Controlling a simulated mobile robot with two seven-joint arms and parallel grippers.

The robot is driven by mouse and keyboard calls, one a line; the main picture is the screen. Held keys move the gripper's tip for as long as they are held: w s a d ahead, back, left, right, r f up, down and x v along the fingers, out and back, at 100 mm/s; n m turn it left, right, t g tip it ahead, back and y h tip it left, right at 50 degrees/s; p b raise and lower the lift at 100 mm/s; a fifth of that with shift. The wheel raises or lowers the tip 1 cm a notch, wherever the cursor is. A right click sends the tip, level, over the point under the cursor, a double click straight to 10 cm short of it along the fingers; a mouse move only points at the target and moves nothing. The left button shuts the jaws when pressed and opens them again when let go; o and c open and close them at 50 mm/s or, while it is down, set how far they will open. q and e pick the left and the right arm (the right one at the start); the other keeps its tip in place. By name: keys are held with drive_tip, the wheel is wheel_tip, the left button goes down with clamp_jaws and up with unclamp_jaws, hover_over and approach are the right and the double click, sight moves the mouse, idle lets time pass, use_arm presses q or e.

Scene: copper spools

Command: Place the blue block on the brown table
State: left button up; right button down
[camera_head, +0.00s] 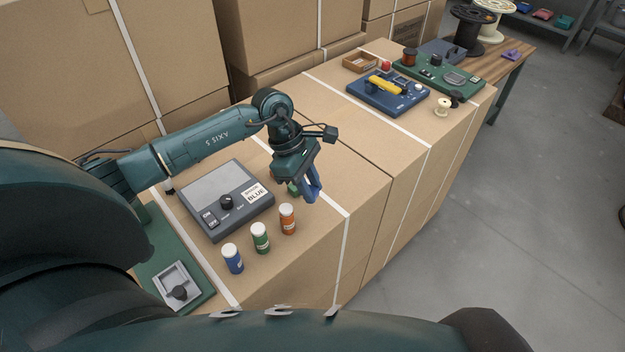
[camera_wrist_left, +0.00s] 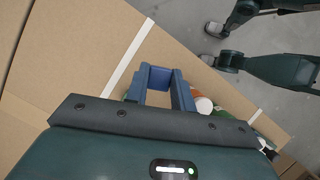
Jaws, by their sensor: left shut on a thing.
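My left gripper (camera_head: 311,190) is shut and hangs over the near cardboard box top, just right of the grey control box. In the left wrist view, the blue block (camera_wrist_left: 161,77) sits between the tips of the two blue fingers. In the head view the block and the fingers are both blue and hard to tell apart. The brown table (camera_head: 512,58), with a wooden top and green legs, stands at the far right behind the boxes. My right gripper does not show.
Below the gripper are a green block (camera_head: 294,188) and the grey control box (camera_head: 226,200). Blue, green and orange-labelled bottles (camera_head: 260,238) stand in front. The table holds a black spool (camera_head: 470,30), a cream spool (camera_head: 492,18) and a purple item (camera_head: 512,55). Bare wood shows between them.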

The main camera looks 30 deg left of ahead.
sight(310, 211)
use_arm(q)
wheel_tip(310, 211, down, 2)
drive_tip(key=shift+f, duration=0.25)
wheel_tip(310, 211, down, 3)
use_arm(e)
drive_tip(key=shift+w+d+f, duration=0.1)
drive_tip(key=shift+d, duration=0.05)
use_arm(q)
drive_tip(key=shift+f, duration=0.1)
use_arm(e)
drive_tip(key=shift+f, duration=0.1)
use_arm(q)
drive_tip(key=shift+f, duration=0.15)
drive_tip(key=o, duration=1)
drive_tip(key=shift+c, duration=0.2)
